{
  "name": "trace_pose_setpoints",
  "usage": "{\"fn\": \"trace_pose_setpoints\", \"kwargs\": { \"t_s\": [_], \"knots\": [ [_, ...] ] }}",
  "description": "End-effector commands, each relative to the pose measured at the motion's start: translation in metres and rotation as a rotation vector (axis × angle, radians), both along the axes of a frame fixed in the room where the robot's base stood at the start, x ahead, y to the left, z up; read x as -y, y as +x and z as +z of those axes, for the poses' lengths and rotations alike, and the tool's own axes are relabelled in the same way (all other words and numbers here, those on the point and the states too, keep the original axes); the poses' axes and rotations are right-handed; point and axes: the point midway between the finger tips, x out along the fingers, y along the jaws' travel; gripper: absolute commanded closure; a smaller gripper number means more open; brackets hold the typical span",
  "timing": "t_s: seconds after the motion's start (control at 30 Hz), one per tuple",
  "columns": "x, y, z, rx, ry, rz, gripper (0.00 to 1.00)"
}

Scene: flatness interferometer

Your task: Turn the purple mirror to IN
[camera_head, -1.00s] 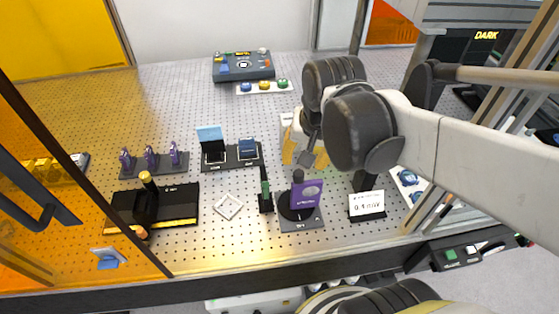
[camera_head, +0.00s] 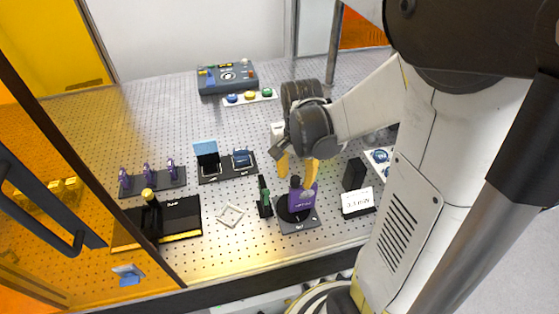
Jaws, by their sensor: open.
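The purple mirror (camera_head: 304,199) stands upright on a round black turntable, set on a dark grey base plate (camera_head: 297,226) at the front of the perforated bench. A black knob or post shows at its upper left. Its position lettering is too small to read. My gripper (camera_head: 298,172) is open, with its two yellow fingers pointing down at the mirror's top. The right finger overlaps the mirror's upper edge in the picture. The left finger is apart, to the upper left. I cannot tell whether either finger touches the mirror.
A green-and-black post (camera_head: 264,196) stands close left of the mirror. A white readout (camera_head: 357,201) and a black block (camera_head: 354,174) stand to the right. A white square frame (camera_head: 229,215) lies further left. An orange panel (camera_head: 45,200) borders the left side.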

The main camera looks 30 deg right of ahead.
Motion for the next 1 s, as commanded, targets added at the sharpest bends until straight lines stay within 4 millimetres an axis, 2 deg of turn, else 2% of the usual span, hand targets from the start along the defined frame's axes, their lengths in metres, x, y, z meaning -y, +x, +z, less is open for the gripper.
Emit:
{"fn": "trace_pose_setpoints", "kwargs": {
  "t_s": [0.13, 0.43, 0.6, 1.0],
  "knots": [
    [-0.0001, -0.0001, -0.0127, 0.000, 0.000, 0.000, 0.54],
    [-0.0001, -0.0002, -0.0139, 0.000, 0.000, 0.001, 0.54],
    [-0.0001, -0.0002, -0.0138, 0.000, 0.000, 0.001, 1.00],
    [-0.0001, -0.0002, -0.0142, 0.000, 0.000, 0.050, 1.00]
  ]
}}
